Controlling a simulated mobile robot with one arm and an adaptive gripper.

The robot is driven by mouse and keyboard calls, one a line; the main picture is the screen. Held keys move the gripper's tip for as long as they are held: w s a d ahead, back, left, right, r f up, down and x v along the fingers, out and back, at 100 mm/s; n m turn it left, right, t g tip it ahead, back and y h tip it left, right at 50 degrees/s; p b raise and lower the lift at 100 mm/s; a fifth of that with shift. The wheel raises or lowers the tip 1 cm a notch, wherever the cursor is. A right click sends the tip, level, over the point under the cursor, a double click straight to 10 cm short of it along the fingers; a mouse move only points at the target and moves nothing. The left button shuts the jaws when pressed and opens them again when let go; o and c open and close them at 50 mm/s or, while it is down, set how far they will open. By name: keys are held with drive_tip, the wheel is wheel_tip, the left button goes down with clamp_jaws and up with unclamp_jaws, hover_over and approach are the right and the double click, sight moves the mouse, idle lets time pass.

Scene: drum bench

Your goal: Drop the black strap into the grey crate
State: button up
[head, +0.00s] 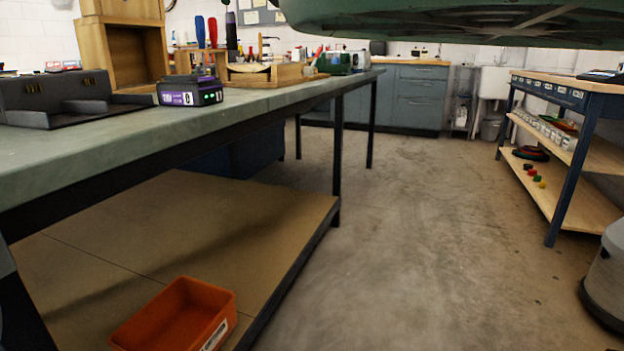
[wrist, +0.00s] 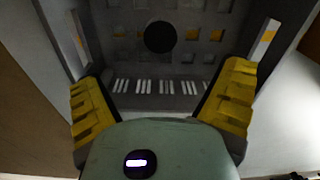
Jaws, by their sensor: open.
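My gripper (wrist: 161,98) shows in the wrist view with its two yellow fingers wide apart and nothing between them. Beyond the fingers is a grey slotted and perforated container, which looks like the grey crate (wrist: 160,103). A round black thing (wrist: 160,36) shows against its perforated part, beyond the fingertips and apart from them. It may be the black strap rolled up, but I cannot tell for sure. My gripper is not in the head view, and I make out neither the crate nor the strap there.
A long green-topped bench (head: 290,93) at left carries a purple-labelled device (head: 190,91), a dark grey tray (head: 60,115) and a wooden box (head: 122,45). An orange bin (head: 178,318) is on its lower shelf. A shelved bench (head: 570,150) stands right. The floor between is clear.

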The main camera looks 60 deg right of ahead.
wheel_tip(320, 180, up, 7)
drive_tip(key=shift+r, duration=0.15)
idle(0.4)
drive_tip(key=shift+r, duration=0.1)
